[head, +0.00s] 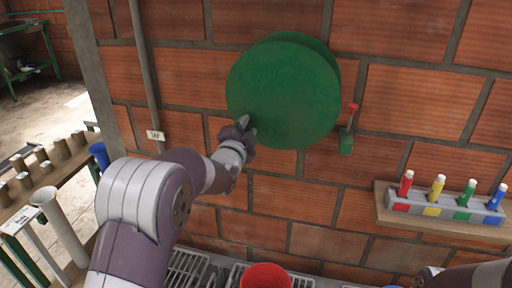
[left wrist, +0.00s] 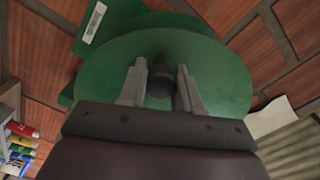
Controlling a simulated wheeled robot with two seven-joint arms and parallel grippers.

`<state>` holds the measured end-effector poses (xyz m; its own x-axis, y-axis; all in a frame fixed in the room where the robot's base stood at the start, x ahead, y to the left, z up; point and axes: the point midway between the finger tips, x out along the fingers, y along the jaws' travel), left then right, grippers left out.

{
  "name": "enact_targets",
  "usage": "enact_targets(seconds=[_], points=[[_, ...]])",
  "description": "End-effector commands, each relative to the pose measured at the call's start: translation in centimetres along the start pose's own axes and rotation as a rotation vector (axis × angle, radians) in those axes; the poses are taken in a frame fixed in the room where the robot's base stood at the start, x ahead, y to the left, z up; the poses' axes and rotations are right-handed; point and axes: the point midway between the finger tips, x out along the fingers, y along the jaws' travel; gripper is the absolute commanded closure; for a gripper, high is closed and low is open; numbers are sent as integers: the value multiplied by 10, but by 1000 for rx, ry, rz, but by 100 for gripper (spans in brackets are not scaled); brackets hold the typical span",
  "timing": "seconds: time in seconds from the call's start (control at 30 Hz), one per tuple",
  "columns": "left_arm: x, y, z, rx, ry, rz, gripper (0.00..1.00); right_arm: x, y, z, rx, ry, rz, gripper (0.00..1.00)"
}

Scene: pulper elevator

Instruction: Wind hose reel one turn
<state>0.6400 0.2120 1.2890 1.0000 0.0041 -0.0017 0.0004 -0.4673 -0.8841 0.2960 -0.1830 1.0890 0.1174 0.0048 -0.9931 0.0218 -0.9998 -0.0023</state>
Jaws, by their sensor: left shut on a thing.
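The green round hose reel (head: 285,88) is mounted on the brick wall, with its flat disc facing me. In the left wrist view, the disc (left wrist: 215,70) fills the space behind the fingers. My left gripper (head: 243,127) is at the lower left of the disc. It is shut on the dark crank knob (left wrist: 159,84), which sits between the two fingers in the left wrist view (left wrist: 161,78). The gripper hides the knob in the head view. A dark end of my right arm shows at the bottom right of the head view; its fingers cannot be made out.
A green valve with a red handle (head: 349,120) is just right of the reel. A wooden shelf (head: 440,225) holds a rack of coloured bottles (head: 445,205) at the right. A red bucket (head: 266,276) is below. A bench with cylinders (head: 60,148) stands at the left.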

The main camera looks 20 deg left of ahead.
Motion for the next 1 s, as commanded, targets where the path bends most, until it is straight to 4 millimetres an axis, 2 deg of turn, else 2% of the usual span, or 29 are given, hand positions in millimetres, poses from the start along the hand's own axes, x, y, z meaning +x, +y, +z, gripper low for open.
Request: enact_targets(seconds=[0.03, 0.1, 0.5, 0.8, 1.0], points=[[0, -2, 3, 41, 2, -7, 100, 12, 0, 1, 0, 0, 0, 64], [0, -9, 4, 107, 2, -8, 100, 20, 0, 2, 0, 0, 0, 64], [0, -47, 1, 459, 1, -7, 100, 60, 0, 7, 0, 0, 0, 64], [0, -66, -6, 633, 1, -5, 100, 75, 0, 9, 0, 0, 0, 64], [0, -72, -10, 689, 0, -3, 100, 80, 0, 10, 0, 0, 0, 64]])
